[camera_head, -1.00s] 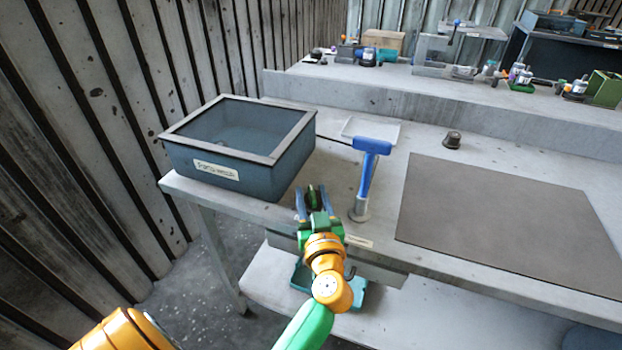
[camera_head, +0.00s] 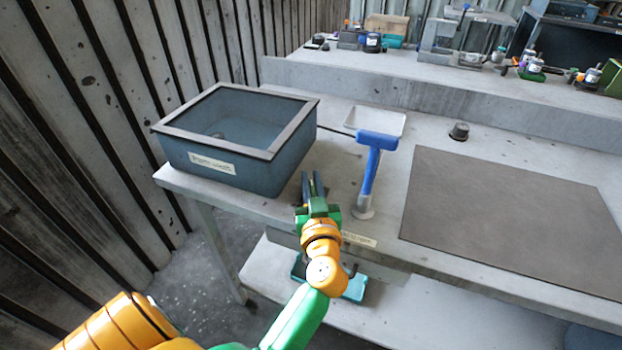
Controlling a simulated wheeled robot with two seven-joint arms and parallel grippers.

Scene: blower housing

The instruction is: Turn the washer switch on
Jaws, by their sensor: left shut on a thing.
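The washer (camera_head: 258,178) is a blue-grey open box with a grey rim and a label reading roughly "Parts wash", at the left end of the bench. My left gripper (camera_head: 312,178) is at the bench's front edge, just right of the washer's front corner. Its fingers are close together, shut on the small washer switch, which they hide. Whether the switch is on or off cannot be seen. My right gripper is not in view.
A blue T-shaped tool (camera_head: 372,165) stands upright in a grey holder close right of my gripper. A white tray (camera_head: 375,121), a small dark knob-like part (camera_head: 459,131) and a brown mat (camera_head: 510,220) lie farther right. A teal bin (camera_head: 355,288) sits below.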

